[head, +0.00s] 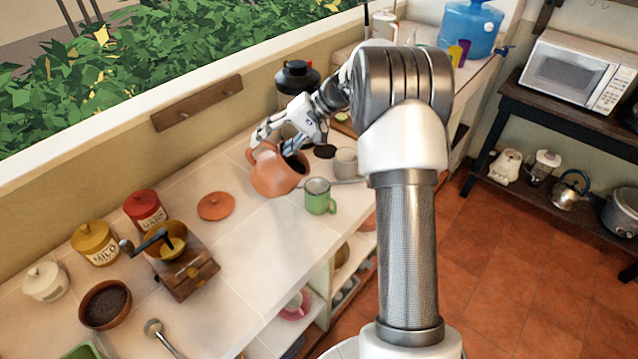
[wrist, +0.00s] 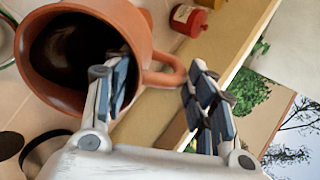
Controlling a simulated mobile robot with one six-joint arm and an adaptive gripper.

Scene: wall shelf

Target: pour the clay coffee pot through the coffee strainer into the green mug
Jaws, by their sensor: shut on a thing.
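The clay coffee pot (head: 272,180) is orange-brown and held above the counter, its mouth tipped to the right. My gripper (head: 268,141) is shut on its handle, which lies between the fingers in the wrist view (wrist: 165,78). Dark coffee shows inside the pot (wrist: 135,25). The green mug (head: 320,203) stands upright on the counter, just right of and below the pot, apart from it. A grey mesh-like coffee strainer (head: 317,186) seems to sit in the mug's mouth, with a thin handle pointing right. No stream of coffee is visible.
A pale cup (head: 346,162) and a flat black disc (head: 325,151) are behind the mug. The clay lid (head: 215,206) lies left of the pot. Canisters and a grinder (head: 170,245) stand farther left. The counter's front edge is close to the mug.

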